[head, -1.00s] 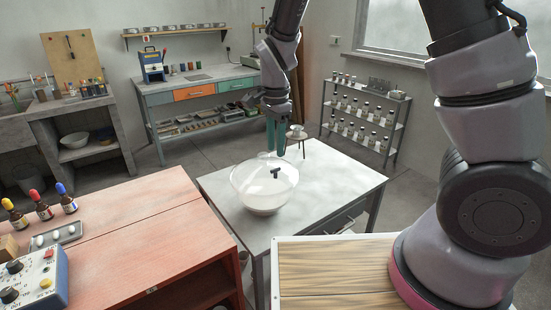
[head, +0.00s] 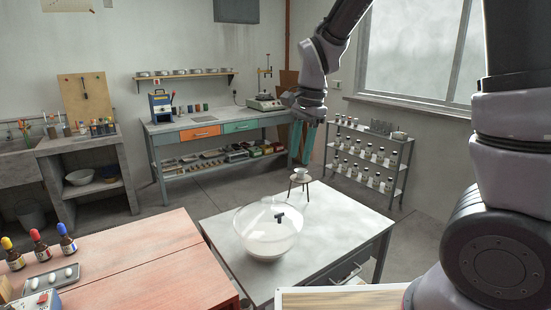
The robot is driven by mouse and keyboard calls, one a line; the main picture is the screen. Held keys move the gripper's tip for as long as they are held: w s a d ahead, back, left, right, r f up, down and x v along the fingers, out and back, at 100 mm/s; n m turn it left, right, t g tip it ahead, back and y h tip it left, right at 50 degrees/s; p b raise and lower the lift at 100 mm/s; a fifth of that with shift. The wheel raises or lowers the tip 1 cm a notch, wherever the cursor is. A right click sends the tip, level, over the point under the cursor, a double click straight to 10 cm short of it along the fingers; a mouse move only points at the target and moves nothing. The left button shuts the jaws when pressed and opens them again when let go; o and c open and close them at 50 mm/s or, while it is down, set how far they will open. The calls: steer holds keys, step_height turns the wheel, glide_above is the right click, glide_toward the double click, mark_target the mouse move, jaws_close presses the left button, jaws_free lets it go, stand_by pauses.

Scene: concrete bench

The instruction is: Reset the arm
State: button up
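My gripper (head: 303,160) hangs in the air above the far side of the grey metal table (head: 345,222). Its two teal fingers point down with a narrow gap between them, and nothing shows between them. A clear glass vessel with a rounded lid and a dark tap (head: 268,238) stands on the table, in front of and below my gripper. A small tripod with a pale dish on top (head: 301,178) stands near the table's far edge, below the fingers and apart from them.
A reddish bench (head: 150,258) at left holds dropper bottles (head: 40,246) and a small tray (head: 50,278). A wooden board (head: 345,299) lies at the front. A bottle rack (head: 367,160) and a drawer bench (head: 215,130) stand behind. Floor shows between the furniture.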

steer(key=s+d+r+n+t, duration=0.3)
steer(key=s+d+r, duration=0.3)
steer(key=d, duration=0.3)
steer(key=s+d+r+n+t, duration=0.3)
steer(key=s+d+r, duration=0.3)
steer(key=d+r, duration=0.3)
steer(key=shift+s+r+t, duration=0.2)
steer(key=shift+s+t, duration=0.05)
steer(key=shift+t, duration=0.05)
